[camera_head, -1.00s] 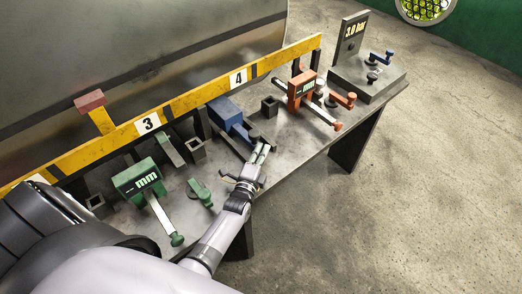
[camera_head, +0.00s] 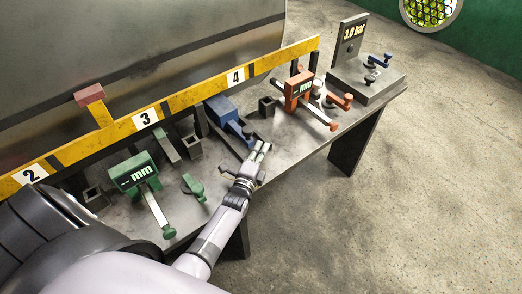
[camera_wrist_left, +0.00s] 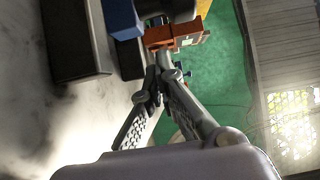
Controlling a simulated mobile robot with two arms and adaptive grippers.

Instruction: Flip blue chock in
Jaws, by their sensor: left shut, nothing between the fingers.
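My right gripper is not in view.
A yellow numbered rail (camera_head: 190,98) runs along the back. A pressure stand (camera_head: 352,45) is at the far right end. Open floor lies to the right.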

